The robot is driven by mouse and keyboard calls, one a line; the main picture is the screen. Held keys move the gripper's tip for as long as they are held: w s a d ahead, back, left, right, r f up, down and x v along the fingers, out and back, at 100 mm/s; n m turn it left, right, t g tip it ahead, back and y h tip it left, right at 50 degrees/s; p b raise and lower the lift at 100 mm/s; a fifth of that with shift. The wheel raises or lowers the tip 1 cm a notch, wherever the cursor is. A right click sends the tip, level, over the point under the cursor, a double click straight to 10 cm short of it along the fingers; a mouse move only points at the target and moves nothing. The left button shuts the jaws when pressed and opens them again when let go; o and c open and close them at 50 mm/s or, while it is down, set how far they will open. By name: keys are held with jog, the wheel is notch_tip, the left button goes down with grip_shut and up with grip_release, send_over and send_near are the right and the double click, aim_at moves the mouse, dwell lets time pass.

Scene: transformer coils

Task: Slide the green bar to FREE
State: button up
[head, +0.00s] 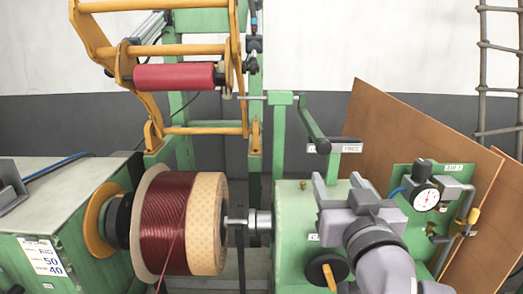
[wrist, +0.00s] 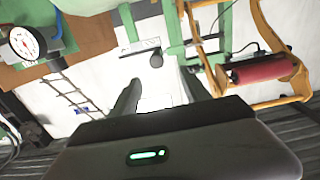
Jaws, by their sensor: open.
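The green bar (head: 312,122) slants down from the top of a green post in the head view and ends in a dark knob (head: 323,146). A small white label plate (head: 350,147) is right beside the knob; its lettering is too small to read surely. In the head view my grey arm is below and right of the bar.
A copper-wound coil (head: 165,220) sits on the shaft left of the green housing (head: 291,210). A yellow frame with a red roller (head: 175,77) stands upper left. A pressure gauge panel (head: 428,196) and brown boards (head: 395,125) are at right.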

jog(key=p, duration=0.8)
send_near(321, 139)
jog(key=w+p, duration=0.1)
jog(key=p, duration=0.4)
jog(key=shift+w+d, duration=0.1)
jog(key=w, duration=0.6)
jog(key=w+f+p, duration=0.1)
jog(key=w, duration=0.2)
jog(key=shift+f, duration=0.15)
jog(key=shift+s, duration=0.1)
grip_shut()
